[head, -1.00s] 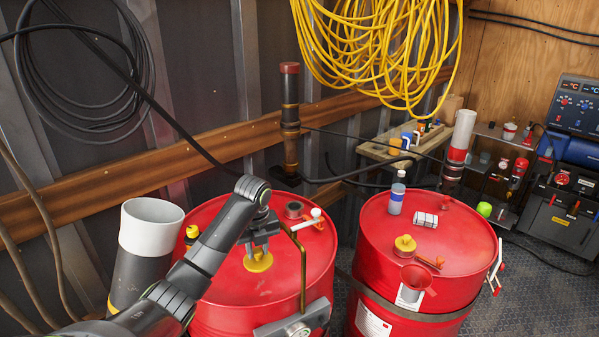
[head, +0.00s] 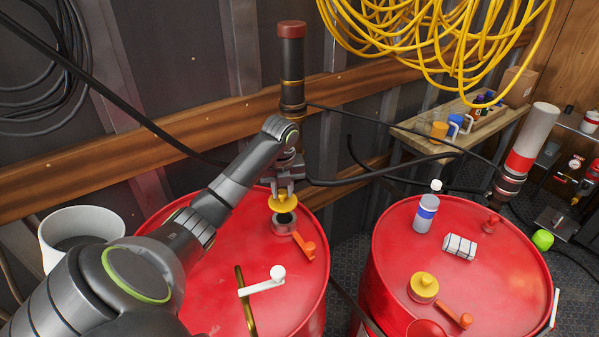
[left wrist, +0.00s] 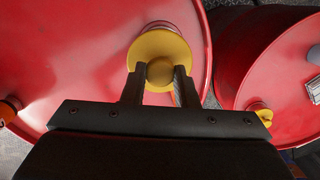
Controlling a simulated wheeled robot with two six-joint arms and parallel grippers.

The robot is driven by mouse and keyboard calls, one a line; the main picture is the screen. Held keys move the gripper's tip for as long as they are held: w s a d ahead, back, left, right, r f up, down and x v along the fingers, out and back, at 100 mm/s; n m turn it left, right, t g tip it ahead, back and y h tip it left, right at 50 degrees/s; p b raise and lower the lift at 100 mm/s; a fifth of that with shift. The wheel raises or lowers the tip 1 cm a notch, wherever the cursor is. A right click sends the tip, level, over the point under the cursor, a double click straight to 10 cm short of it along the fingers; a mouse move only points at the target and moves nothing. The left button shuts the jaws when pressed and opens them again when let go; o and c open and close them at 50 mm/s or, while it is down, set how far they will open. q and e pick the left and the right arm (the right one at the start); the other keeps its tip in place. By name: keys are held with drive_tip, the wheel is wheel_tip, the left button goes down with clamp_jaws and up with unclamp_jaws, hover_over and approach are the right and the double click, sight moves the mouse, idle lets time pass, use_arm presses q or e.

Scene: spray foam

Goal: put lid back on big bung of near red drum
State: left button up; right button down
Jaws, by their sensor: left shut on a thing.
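The near red drum (head: 210,282) is at lower left in the head view. Its big bung (head: 284,226) is a short ring collar near the back right of the top, with a dark opening showing. The yellow lid (head: 282,203) is held just above the bung, slightly to its back; a gap seems to show between them. My left gripper (head: 284,190) is shut on the lid's knob. In the left wrist view the yellow lid (left wrist: 158,48) sits between the fingertips and hides most of the bung. My right gripper is in neither view.
An orange-handled piece (head: 304,246) lies right beside the bung, and a white-handled lever (head: 263,281) is in front. A second red drum (head: 385,260) stands to the right, with a bottle (head: 425,212) and yellow cap (head: 423,287) on top. A dark pump (head: 292,85) rises behind.

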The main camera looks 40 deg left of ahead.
sight(284, 201)
use_arm(q)
drive_tip(key=shift+w, duration=0.2)
drive_tip(key=shift+s+f, duration=0.1)
drive_tip(key=shift+f, duration=0.55)
wheel_tip(284, 201, down, 4)
drive_tip(key=shift+r+b, duration=0.25)
drive_tip(key=shift+b, duration=0.1)
drive_tip(key=shift+f, duration=0.6)
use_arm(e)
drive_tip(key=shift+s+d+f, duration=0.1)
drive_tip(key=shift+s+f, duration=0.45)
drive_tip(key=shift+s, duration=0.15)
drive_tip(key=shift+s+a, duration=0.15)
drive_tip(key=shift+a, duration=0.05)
use_arm(q)
drive_tip(key=shift+p, duration=0.35)
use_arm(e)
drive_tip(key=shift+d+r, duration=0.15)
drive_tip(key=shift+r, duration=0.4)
